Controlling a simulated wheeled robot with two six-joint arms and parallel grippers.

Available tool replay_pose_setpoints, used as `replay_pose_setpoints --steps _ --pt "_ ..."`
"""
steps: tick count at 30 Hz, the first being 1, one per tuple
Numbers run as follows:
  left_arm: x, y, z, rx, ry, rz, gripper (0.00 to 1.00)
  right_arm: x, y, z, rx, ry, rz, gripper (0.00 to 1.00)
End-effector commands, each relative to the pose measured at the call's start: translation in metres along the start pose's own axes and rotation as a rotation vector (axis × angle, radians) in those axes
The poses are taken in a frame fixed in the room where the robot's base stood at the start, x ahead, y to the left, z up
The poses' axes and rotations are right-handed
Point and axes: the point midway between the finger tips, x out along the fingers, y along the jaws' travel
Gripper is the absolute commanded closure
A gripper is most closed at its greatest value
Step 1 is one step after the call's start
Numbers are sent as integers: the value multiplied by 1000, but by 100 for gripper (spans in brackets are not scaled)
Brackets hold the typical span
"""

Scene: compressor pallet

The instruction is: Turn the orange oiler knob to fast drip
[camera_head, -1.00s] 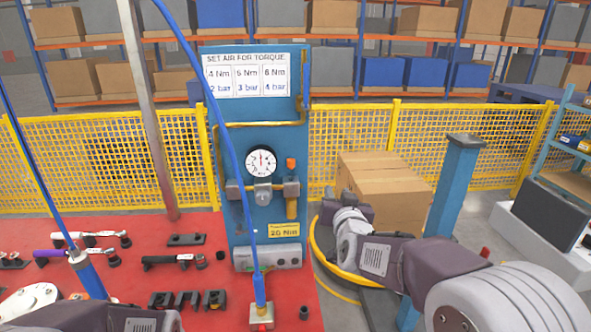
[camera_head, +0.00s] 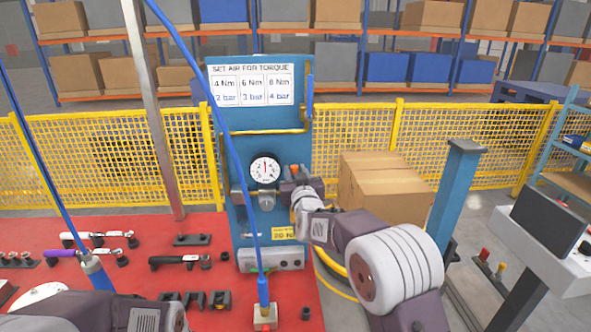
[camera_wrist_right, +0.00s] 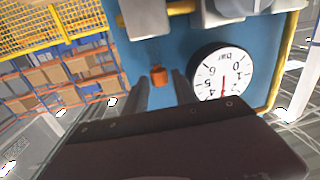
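The orange oiler knob (camera_wrist_right: 158,76) is on the blue panel, beside the round gauge (camera_wrist_right: 222,76). In the head view a small orange spot of the knob (camera_head: 294,168) shows at my right gripper (camera_head: 297,178), right of the gauge (camera_head: 265,169). In the right wrist view, the two dark fingers of my right gripper (camera_wrist_right: 160,88) are apart and point at the panel. The knob appears in the gap between their tips, with blue panel showing on either side of it. Whether the tips reach around it is unclear. My left gripper is out of view; only part of my left arm shows.
The blue panel (camera_head: 235,150) stands on a red table (camera_head: 175,275) holding several torque tools. A blue hose crosses in front of the panel. A yellow pipe frames its upper part. Cardboard boxes (camera_head: 385,190) and a blue post (camera_head: 452,200) are on the right.

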Motion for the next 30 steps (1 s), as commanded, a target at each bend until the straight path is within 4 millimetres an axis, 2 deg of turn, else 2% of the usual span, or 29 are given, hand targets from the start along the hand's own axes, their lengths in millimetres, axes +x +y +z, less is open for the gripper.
replay_pose_setpoints --steps 5,6,9,10,17,25,28,30 --pt "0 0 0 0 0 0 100 0 0 1 0 0 0 68" --pt "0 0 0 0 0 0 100 0 0 1 0 0 0 71" --pt "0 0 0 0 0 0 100 0 0 0 0 0 0 98" --pt "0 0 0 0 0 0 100 0 0 0 0 0 0 100" --pt "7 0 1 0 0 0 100 0 1 2 1 2 -11 100" --pt "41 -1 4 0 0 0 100 0 6 6 -3 7 -123 100" --pt "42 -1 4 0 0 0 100 1 8 2 -3 7 -186 100" --pt "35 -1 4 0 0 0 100 1 9 -1 -2 6 -232 100"
